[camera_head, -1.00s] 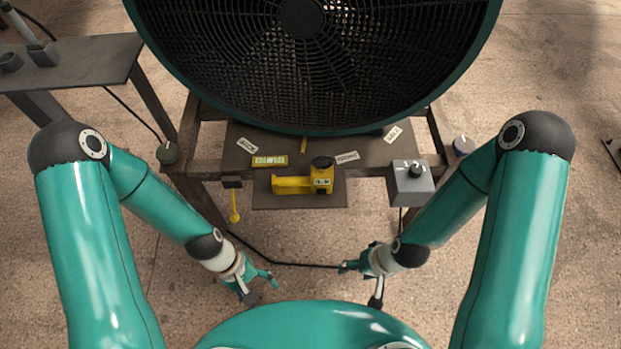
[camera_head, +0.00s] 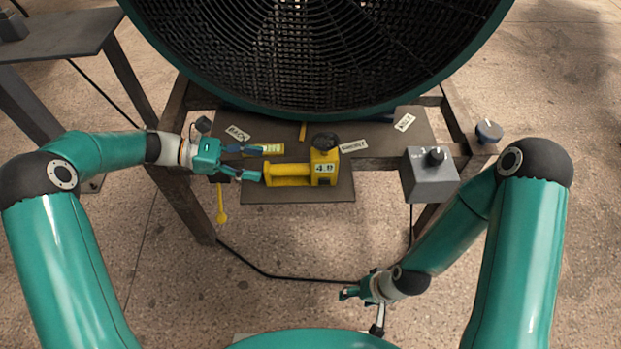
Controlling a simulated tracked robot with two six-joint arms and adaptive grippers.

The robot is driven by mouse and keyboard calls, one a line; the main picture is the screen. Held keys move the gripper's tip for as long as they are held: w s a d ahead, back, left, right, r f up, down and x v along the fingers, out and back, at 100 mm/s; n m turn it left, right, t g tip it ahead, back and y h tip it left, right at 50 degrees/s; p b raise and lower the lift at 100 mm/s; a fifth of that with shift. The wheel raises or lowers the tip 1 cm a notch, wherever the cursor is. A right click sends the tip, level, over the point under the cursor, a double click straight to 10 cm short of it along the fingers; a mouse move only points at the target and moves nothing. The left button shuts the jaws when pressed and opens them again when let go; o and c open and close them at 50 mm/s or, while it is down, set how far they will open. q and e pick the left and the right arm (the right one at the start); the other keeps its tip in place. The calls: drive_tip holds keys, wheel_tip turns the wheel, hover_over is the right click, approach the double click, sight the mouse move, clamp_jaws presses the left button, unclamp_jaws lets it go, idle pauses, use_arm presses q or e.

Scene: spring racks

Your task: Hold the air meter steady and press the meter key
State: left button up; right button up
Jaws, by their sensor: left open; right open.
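The yellow air meter (camera_head: 290,174) lies on the dark shelf below the large fan. It has a black round top (camera_head: 326,141) and a small display that appears to read 4.9. I cannot make out which part is the meter key. My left gripper (camera_head: 262,162) is open at the left end of the meter's handle, its fingers pointing right toward it. I cannot tell whether a finger touches the handle. My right gripper (camera_head: 362,299) is open and empty, low in front of the stand, well away from the meter.
A large fan (camera_head: 310,60) stands behind the shelf (camera_head: 300,193). A grey box with a black knob (camera_head: 432,174) sits at the right. A yellow tag (camera_head: 222,205) hangs at the left. A side table (camera_head: 60,38) stands far left.

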sight(295, 174)
use_arm(q)
drive_tip(key=shift+f, duration=0.55)
drive_tip(key=shift+d+f+b, duration=0.15)
drive_tip(key=shift+d+b, duration=0.3)
drive_tip(key=shift+d, duration=0.15)
drive_tip(key=b+x, duration=0.2)
drive_tip(key=x, duration=0.4)
drive_tip(key=shift+d, duration=0.3)
drive_tip(key=shift+x, duration=1.05)
drive_tip(key=shift+f, duration=0.1)
drive_tip(key=shift+s, duration=0.1)
drive_tip(key=c, duration=1)
drive_tip(key=shift+f, duration=0.1)
